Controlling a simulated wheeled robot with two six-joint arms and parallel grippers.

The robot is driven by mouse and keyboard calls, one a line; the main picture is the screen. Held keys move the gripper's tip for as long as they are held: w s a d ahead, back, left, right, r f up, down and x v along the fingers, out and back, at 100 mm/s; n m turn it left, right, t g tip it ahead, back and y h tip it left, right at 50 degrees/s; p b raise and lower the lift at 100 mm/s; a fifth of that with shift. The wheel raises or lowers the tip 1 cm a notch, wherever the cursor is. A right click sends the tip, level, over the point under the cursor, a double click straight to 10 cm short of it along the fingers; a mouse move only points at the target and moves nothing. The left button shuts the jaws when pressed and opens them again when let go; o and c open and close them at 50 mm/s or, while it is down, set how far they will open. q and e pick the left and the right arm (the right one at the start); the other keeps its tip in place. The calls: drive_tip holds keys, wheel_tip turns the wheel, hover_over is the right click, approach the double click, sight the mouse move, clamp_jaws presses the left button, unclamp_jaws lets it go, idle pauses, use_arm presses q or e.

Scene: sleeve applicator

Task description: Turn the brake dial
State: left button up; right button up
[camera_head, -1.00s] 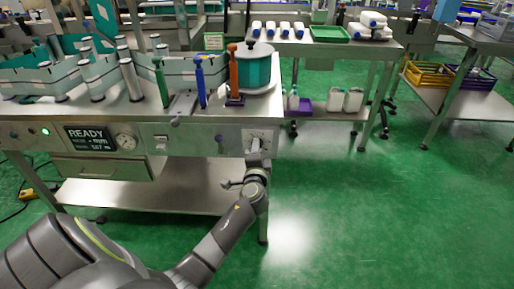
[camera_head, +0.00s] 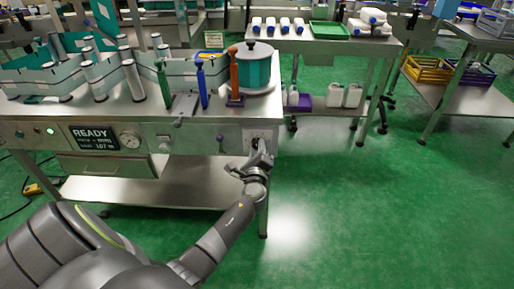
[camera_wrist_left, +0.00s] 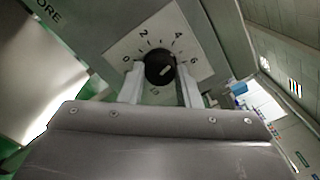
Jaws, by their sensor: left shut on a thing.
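The brake dial (camera_wrist_left: 159,69) is a round black knob with a pale mark on a white plate (camera_wrist_left: 120,48) numbered 0, 2, 4 and 6. The mark slants toward the upper right, on the 4-to-6 side. My left gripper (camera_wrist_left: 160,78) is shut on the dial, one finger on each side of it. In the head view the left gripper (camera_head: 258,150) meets the machine's front panel at its right end, tilted, and covers most of the dial. My right gripper is out of view.
The applicator's bench (camera_head: 200,122) carries a teal pot (camera_head: 256,72), an orange lever (camera_head: 234,75), a blue lever (camera_head: 202,85) and a green lever (camera_head: 162,80). A lit READY display (camera_head: 96,137) and a gauge (camera_head: 130,140) are left on the panel. Green floor is clear at right.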

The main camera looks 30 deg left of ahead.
use_arm(q)
drive_tip(key=shift+m, duration=0.6)
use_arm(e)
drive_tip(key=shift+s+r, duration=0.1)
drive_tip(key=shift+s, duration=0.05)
use_arm(q)
drive_tip(key=o, duration=1)
drive_tip(key=shift+d, duration=0.1)
drive_tip(key=b+v, duration=0.1)
drive_tip(key=v, duration=1.6)
drive_tip(key=shift+s+d, duration=0.1)
drive_tip(key=shift+d, duration=0.05)
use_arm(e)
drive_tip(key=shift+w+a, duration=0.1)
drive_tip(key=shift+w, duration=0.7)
use_arm(q)
drive_tip(key=shift+f, duration=0.15)
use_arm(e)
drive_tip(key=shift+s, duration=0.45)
